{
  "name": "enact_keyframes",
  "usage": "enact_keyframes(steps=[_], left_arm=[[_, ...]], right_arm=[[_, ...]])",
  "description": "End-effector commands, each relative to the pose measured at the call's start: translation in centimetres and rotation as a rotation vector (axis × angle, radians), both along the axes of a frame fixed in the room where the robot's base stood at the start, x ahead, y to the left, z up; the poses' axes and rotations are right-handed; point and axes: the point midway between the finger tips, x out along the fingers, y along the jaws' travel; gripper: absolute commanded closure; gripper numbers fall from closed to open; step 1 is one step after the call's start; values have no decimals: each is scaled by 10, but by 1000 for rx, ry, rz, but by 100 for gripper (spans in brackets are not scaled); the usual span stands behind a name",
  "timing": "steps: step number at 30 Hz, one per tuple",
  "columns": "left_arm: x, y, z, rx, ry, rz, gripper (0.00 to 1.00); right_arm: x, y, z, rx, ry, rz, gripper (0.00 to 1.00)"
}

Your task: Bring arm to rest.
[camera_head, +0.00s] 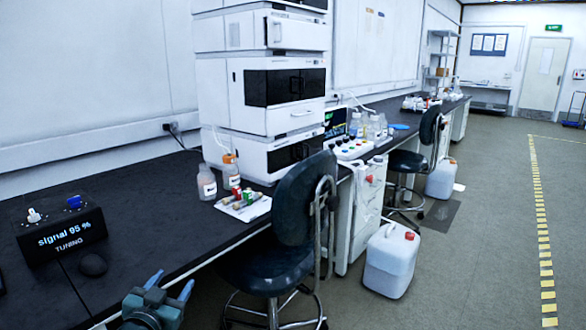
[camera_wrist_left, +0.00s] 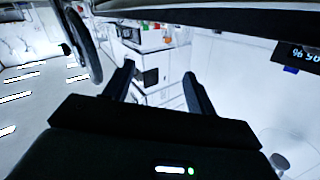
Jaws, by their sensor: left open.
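My left gripper (camera_head: 170,286) shows at the bottom of the head view, low in front of the bench edge. Its two blue fingertips are apart, with nothing between them. In the left wrist view the two dark fingers (camera_wrist_left: 160,82) are also spread and empty. My right gripper is in neither view.
The black bench (camera_head: 140,205) runs along the wall, holding a tuning box (camera_head: 62,240) reading "signal 95 %", a dark round knob (camera_head: 93,264), bottles (camera_head: 206,182) and a white instrument stack (camera_head: 262,90). A dark chair (camera_head: 290,230) and a white canister (camera_head: 390,262) stand in front. The right floor is clear.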

Motion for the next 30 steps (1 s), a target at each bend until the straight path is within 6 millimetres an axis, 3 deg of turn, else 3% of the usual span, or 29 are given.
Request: enact_keyframes(steps=[3,6,9,12,18,24,26,30], left_arm=[[-58,-34,-38,-39,63,-56,44],[-115,-61,-59,-85,115,-97,44],[-167,-82,-68,-134,162,-126,44],[-206,-96,-69,-176,196,-142,44],[-260,-111,-61,-241,246,-153,44],[-299,-120,-47,-295,285,-151,44],[-309,-121,-42,-311,297,-150,44],[-305,-122,-29,-291,328,-147,44]], right_arm=[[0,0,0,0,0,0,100],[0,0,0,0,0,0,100],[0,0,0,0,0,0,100],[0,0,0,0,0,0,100],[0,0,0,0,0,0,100],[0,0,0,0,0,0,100],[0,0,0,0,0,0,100],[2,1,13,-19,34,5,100]])
